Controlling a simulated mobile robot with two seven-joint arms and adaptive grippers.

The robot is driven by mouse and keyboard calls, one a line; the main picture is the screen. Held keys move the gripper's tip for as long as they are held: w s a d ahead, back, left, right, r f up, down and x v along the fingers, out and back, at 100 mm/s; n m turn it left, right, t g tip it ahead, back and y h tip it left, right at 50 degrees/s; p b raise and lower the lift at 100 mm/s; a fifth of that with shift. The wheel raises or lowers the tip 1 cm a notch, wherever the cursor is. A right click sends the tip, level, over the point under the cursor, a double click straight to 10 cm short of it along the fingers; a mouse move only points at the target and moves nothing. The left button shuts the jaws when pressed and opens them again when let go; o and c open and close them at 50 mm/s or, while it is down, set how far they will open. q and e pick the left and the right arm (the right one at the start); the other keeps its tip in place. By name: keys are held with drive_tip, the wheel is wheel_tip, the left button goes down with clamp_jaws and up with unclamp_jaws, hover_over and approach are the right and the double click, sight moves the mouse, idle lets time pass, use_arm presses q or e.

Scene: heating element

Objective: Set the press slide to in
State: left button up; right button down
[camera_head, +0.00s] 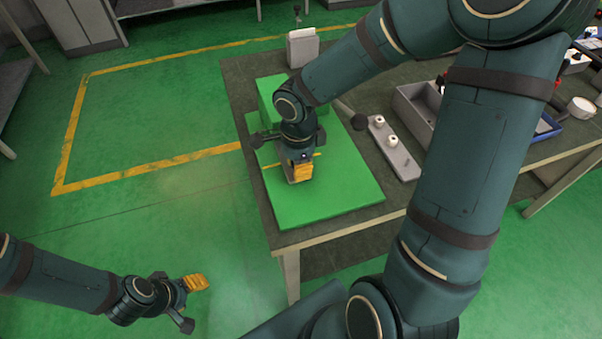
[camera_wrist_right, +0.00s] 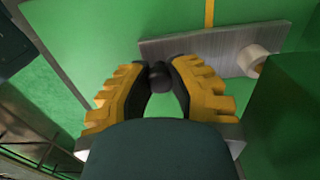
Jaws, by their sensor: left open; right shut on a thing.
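The press has a flat green base (camera_head: 335,205) on the table, with a green block (camera_head: 268,90) at its far left. My right gripper (camera_head: 301,172) points down over the base. In the right wrist view, its yellow fingers (camera_wrist_right: 158,74) close around a small dark knob (camera_wrist_right: 158,71). A grey metal plate (camera_wrist_right: 205,48), which looks like the press slide, lies just beyond the knob. How the knob joins it is hidden by the fingers. A pale round piece (camera_wrist_right: 253,60) sits at the plate's right end. My left gripper (camera_head: 199,283) is open and empty, off the table.
A grey holder with two white knobs (camera_head: 394,150) lies right of the base. A grey bin (camera_head: 416,108) stands beyond it. A light grey box (camera_head: 302,47) is at the table's far edge. The green floor (camera_head: 165,220) left of the table is clear.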

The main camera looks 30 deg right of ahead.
drive_tip(key=shift+w, duration=0.3)
drive_tip(key=shift+r, duration=0.1)
drive_tip(key=c, duration=0.8)
unclamp_jaws()
drive_tip(key=shift+w+d, duration=0.1)
drive_tip(key=shift+o, duration=0.2)
